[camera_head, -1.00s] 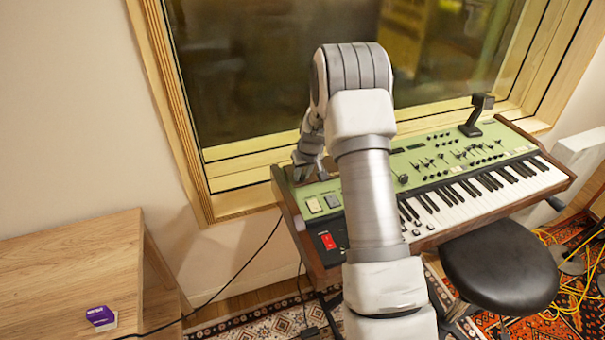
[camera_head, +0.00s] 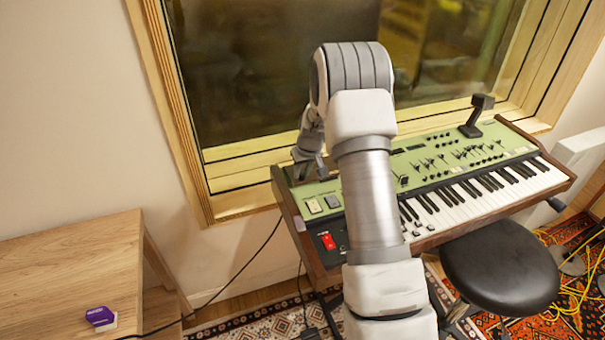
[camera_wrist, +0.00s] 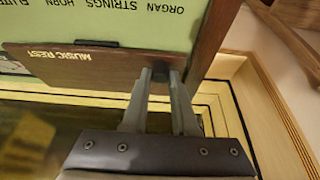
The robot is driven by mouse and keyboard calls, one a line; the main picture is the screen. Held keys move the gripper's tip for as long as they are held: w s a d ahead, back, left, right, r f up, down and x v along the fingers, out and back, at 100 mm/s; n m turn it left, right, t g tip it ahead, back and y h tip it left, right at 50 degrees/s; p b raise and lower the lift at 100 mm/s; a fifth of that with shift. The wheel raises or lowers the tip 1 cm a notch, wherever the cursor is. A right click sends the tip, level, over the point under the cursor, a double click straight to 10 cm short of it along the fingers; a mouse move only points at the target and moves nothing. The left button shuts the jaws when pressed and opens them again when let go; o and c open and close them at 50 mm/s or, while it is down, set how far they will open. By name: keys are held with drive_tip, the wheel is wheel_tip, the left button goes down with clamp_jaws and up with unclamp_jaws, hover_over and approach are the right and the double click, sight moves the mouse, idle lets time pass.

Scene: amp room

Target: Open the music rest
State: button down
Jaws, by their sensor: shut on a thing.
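The music rest (camera_wrist: 75,68) is a brown wooden panel in the wrist view, with its MUSIC REST lettering upside down. It lies along the edge of the green synthesizer panel (camera_wrist: 140,20). My gripper (camera_wrist: 160,74) is at the panel's right end, with its two fingers shut on a small dark part there, which I take to be part of the music rest. In the head view my gripper (camera_head: 304,176) is at the back left corner of the synthesizer (camera_head: 440,160). My arm hides much of the synthesizer's left half there.
A window with a wooden frame (camera_head: 185,120) stands close behind the synthesizer. A black stool (camera_head: 500,265) is in front of it. Cables lie on the rug at right.

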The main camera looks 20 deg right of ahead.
drive_tip(key=w+r, duration=0.2)
drive_tip(key=r, duration=0.1)
drive_tip(key=shift+w+r, duration=0.1)
drive_tip(key=shift+w, duration=0.1)
drive_tip(key=shift+w+r, duration=0.65)
drive_tip(key=shift+w, duration=0.3)
drive_tip(key=shift+w+r, duration=0.25)
drive_tip(key=shift+w, duration=0.5)
drive_tip(key=shift+w+r, duration=0.25)
drive_tip(key=shift+w, duration=0.45)
drive_tip(key=shift+w+p, duration=0.45)
drive_tip(key=shift+w, duration=0.7)
drive_tip(key=c, duration=1.5)
unclamp_jaws()
drive_tip(key=shift+w, duration=0.1)
drive_tip(key=o, duration=0.8)
drive_tip(key=v, duration=1.7)
drive_tip(key=shift+s+r+p, duration=0.1)
drive_tip(key=shift+s+p, duration=0.2)
drive_tip(key=shift+p, duration=0.05)
